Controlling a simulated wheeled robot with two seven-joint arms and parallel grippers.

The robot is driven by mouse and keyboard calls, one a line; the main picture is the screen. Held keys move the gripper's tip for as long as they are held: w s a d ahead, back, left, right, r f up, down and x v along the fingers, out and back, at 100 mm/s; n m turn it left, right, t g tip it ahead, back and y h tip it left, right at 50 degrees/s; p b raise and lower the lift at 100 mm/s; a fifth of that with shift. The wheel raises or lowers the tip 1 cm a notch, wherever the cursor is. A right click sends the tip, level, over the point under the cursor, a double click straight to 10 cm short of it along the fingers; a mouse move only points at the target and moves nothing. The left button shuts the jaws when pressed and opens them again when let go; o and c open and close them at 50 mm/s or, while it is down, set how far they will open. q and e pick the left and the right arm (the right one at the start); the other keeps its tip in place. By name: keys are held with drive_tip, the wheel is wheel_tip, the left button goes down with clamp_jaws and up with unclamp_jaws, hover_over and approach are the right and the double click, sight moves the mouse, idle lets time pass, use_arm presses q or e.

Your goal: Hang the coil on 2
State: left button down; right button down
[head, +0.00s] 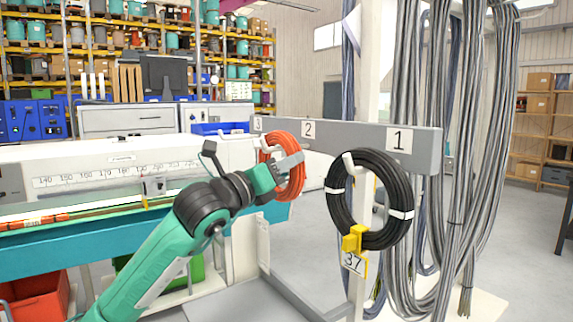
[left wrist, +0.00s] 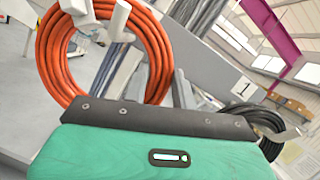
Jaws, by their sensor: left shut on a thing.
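The orange coil (head: 298,183) is upright in front of the grey rail (head: 345,138), just below and left of the label 2 (head: 308,129). My left gripper (head: 289,162) is shut on the coil's right side. In the left wrist view the orange coil (left wrist: 160,52) stands beyond the gripper body, with a white hook-like part (left wrist: 119,18) showing across its opening. I cannot tell whether the coil's ring is around hook 2 or only beside it. My right gripper is not in view.
Long grey cables (head: 455,130) hang at the right. A measuring bench (head: 105,182) stands at the left.

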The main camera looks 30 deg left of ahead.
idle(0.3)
use_arm(q)
drive_tip(key=c, duration=1.1)
unclamp_jaws()
drive_tip(key=o, duration=0.7)
